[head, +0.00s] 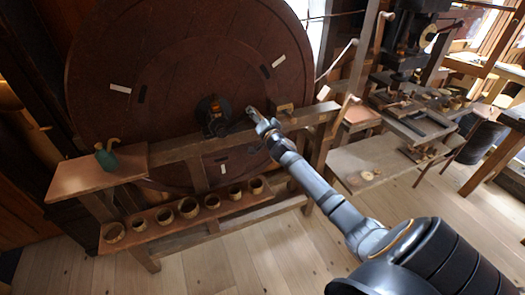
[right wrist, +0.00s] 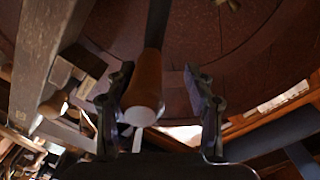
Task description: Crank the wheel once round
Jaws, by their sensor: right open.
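The big dark red-brown wheel (head: 175,60) stands upright behind a wooden bench frame in the head view, with white and black marks on its face. Its dark hub (head: 213,117) is near the centre. My right gripper (head: 256,117) is just right of the hub, in front of the wheel. In the right wrist view a tan wooden handle (right wrist: 146,85) on a dark rod lies between the fingers of my right gripper (right wrist: 166,95), nearer the left finger. The gripper is open; I cannot tell whether a finger touches the handle. My left gripper is out of view.
The bench's wooden rail (head: 185,150) runs below the hub. A small side board (head: 97,172) holds a green item (head: 107,160). Several round wooden cups stand on a low shelf (head: 180,228). A cluttered workbench (head: 410,120) is at right. The floor in front is clear.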

